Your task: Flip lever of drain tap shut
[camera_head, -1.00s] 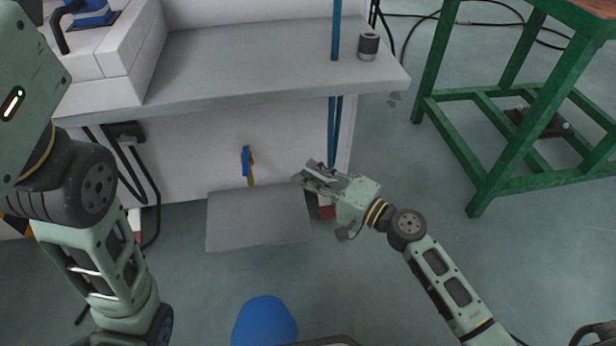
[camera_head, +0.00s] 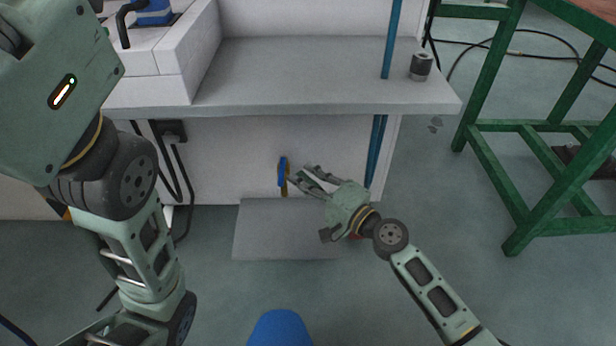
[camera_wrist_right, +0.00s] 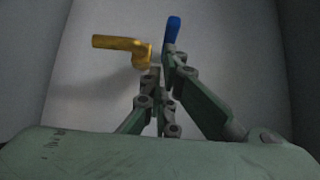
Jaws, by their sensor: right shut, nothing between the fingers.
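The drain tap has a blue lever (camera_head: 282,171) on a yellow body (camera_head: 285,188), low on the white wall under the shelf. The lever is upright in the head view. In the wrist view the blue lever (camera_wrist_right: 172,31) stands right of the yellow spout (camera_wrist_right: 115,43), which points left. My right gripper (camera_head: 297,175) is just right of the tap, its fingers pointing at it. In the wrist view its fingertips (camera_wrist_right: 162,68) are shut with nothing between them, close to the lever's base; I cannot tell if they touch. My left gripper is out of view.
A grey plate (camera_head: 285,230) lies on the floor below the tap. The grey shelf (camera_head: 290,75) overhangs it, with a small cylinder (camera_head: 420,66) on its right end. A blue pipe (camera_head: 377,150) runs down behind my right gripper. A green table frame (camera_head: 490,170) stands right.

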